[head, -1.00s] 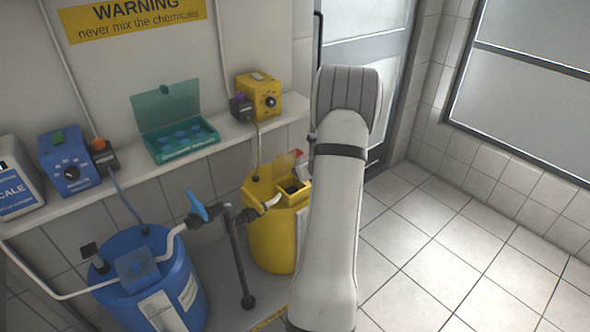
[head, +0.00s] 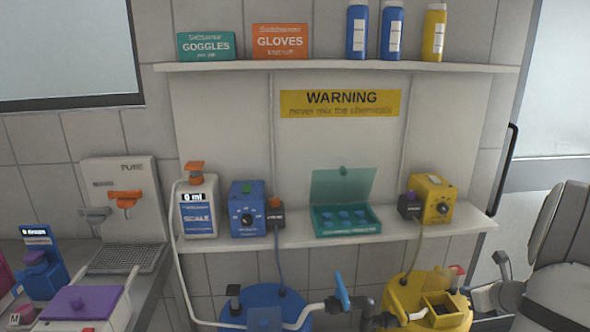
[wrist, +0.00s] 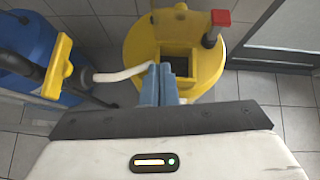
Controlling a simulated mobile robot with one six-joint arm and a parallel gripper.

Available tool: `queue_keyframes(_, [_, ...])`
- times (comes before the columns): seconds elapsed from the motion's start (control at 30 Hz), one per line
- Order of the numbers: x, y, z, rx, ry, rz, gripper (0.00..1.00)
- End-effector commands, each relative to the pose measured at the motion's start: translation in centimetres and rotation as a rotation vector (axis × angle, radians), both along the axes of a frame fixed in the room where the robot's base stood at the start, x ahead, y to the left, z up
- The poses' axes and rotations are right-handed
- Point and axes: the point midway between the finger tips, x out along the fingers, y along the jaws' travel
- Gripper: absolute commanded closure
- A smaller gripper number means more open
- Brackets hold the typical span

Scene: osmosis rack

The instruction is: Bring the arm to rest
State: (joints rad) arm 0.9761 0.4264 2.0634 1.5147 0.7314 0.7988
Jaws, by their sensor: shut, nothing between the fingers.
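My gripper (wrist: 163,82) shows in the wrist view with its two blue-grey fingers together and nothing between them. It points toward the yellow barrel (wrist: 209,72), whose open dark compartment lies just beyond the fingertips in the picture. I cannot tell the gap between them. In the head view my pale arm (head: 572,245) is at the right edge, partly cut off by the frame. Its grey end is low, beside the yellow barrel (head: 402,296).
A blue barrel (head: 262,298) stands left of the yellow one, with a dark pipe and blue-handled valve (head: 342,290) between them. A counter (head: 155,290) is at left.

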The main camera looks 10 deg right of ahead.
Motion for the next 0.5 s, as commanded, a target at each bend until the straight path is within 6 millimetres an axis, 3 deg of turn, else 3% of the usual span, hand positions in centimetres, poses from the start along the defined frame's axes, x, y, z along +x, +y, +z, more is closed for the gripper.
queue_keyframes(0.1, [1.7, 7.4, 2.8, -0.156, 0.026, 0.291, 1.00])
queue_keyframes(0.23, [1.3, 17.2, 5.4, -0.393, 0.049, 0.717, 1.00])
queue_keyframes(0.4, [-2.7, 27.8, 7.7, -0.727, 0.051, 1.278, 1.00])
queue_keyframes(0.5, [-6.2, 32.2, 8.4, -0.929, 0.039, 1.600, 1.00])
